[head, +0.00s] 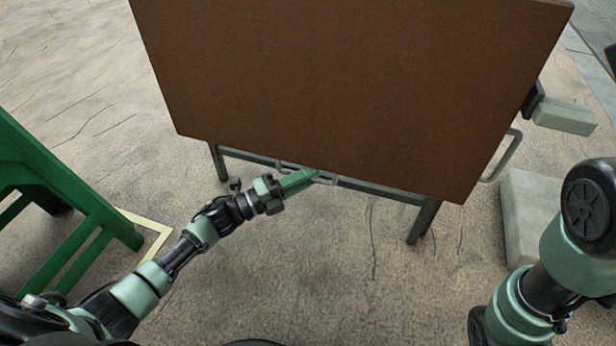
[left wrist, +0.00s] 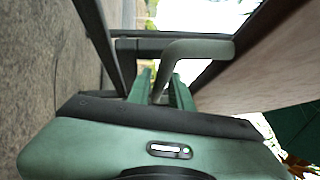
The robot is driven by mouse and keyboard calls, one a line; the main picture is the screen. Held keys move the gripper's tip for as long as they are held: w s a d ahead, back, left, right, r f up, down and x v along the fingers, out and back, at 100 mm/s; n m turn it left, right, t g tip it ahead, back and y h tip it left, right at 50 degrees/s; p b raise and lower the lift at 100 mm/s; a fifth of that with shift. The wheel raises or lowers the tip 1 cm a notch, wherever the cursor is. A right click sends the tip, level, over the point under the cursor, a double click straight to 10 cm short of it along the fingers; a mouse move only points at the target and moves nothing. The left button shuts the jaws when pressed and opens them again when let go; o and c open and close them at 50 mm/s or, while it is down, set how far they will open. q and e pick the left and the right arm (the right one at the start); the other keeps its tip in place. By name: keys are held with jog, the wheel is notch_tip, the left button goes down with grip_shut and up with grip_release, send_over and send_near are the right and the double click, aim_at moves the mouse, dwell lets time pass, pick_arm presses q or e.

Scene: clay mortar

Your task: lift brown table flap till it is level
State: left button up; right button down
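A brown table panel (head: 350,90) fills the upper middle of the head view, its near edge slanting down to the right. I cannot tell how far the flap is from level, or see a seam between flap and table. A grey bent handle (left wrist: 195,49) is below the near edge; it also shows in the head view (head: 327,181). My left gripper (head: 312,175) reaches it from the left, and in the left wrist view its close-set fingers (left wrist: 160,92) lie on both sides of the handle, seemingly shut on it.
Dark metal legs (head: 424,221) and a crossbar stand under the panel. A green wooden frame (head: 85,243) is at the left. A pale block (head: 522,208) and a grey loop (head: 502,158) are at the right. The floor in front is clear.

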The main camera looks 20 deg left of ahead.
pick_arm(q)
grip_shut()
jog(key=shift+f, duration=0.1)
dwell(1.0)
